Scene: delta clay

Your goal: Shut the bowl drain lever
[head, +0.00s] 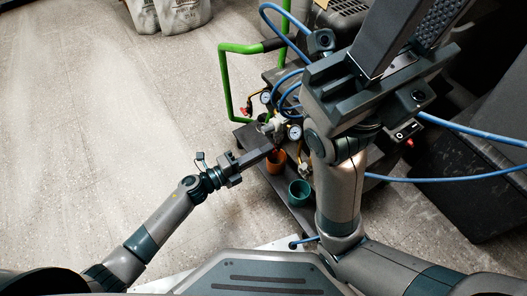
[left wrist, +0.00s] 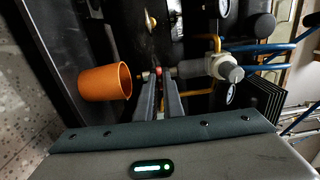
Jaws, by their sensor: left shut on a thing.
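My left gripper (head: 268,150) reaches in to the front of the compressor unit. In the left wrist view its two fingers (left wrist: 159,88) close in on a small lever-like part with a red and brass end (left wrist: 158,71), which I take as the bowl drain lever. The fingertips partly hide it, so its exact angle is unclear. A grey fitting with a pale round cap (left wrist: 228,68) sits just right of it. My right gripper (head: 420,25) is raised close to the head camera, with its fingers apart, a ridged inner pad showing and its tips cut off.
An orange cup (left wrist: 104,82) is left of the fingers; it also shows in the head view (head: 276,162). A teal cup (head: 299,193) stands nearer me. Gauges (head: 295,132), blue hoses (head: 445,122) and a green handle (head: 223,85) surround the work spot. Open floor (head: 100,110) lies left.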

